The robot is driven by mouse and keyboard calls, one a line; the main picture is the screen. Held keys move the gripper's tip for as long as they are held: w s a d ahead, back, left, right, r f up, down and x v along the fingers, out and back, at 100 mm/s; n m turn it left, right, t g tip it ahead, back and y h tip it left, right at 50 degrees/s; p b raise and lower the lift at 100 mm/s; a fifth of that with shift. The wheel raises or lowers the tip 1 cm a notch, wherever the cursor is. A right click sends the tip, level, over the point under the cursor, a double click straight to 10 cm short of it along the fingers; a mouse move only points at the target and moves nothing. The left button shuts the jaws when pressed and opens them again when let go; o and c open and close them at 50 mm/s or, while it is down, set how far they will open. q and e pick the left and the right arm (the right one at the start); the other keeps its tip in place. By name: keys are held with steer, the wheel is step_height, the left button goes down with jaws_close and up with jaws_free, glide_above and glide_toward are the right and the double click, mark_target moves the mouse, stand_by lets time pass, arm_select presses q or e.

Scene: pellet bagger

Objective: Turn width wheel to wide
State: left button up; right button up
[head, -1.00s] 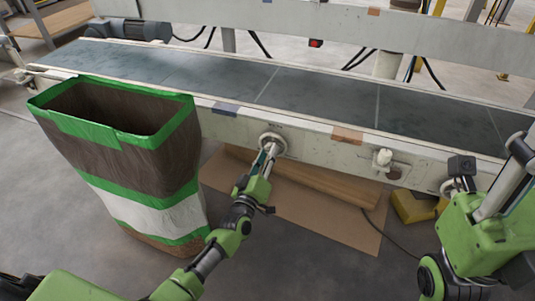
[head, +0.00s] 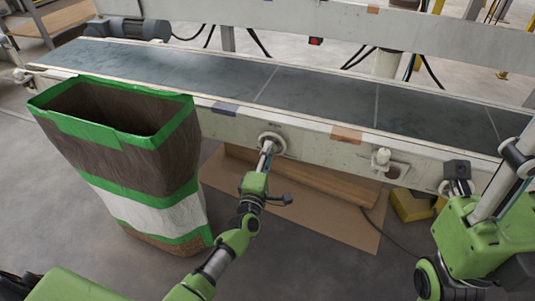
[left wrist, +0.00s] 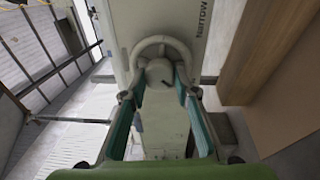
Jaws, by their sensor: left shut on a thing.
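The width wheel (head: 272,143) is a small pale handwheel on the front side of the conveyor frame. It also shows in the left wrist view as a pale ring (left wrist: 162,46) with a rounded hub or knob in front. My left gripper (head: 265,155) reaches up to it from below. In the left wrist view its two teal-padded fingers (left wrist: 160,80) are shut on the wheel, one on each side of the knob. The word "NARROW" (left wrist: 203,32) reads sideways on the frame beside the wheel. My right gripper cannot be made out in the head view.
A tall open brown bag with green bands (head: 150,190) stands left of my left arm. The dark conveyor belt (head: 320,95) runs above the wheel. A pale knob (head: 382,157) sits on the frame further right. Flat cardboard (head: 325,220) and a yellow block (head: 410,205) lie below.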

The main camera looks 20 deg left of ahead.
arm_select(q)
steer(key=shift+n, duration=0.7)
steer(key=o, duration=1.1)
steer(key=s, duration=1.2)
steer(key=shift+d+f, duration=0.4)
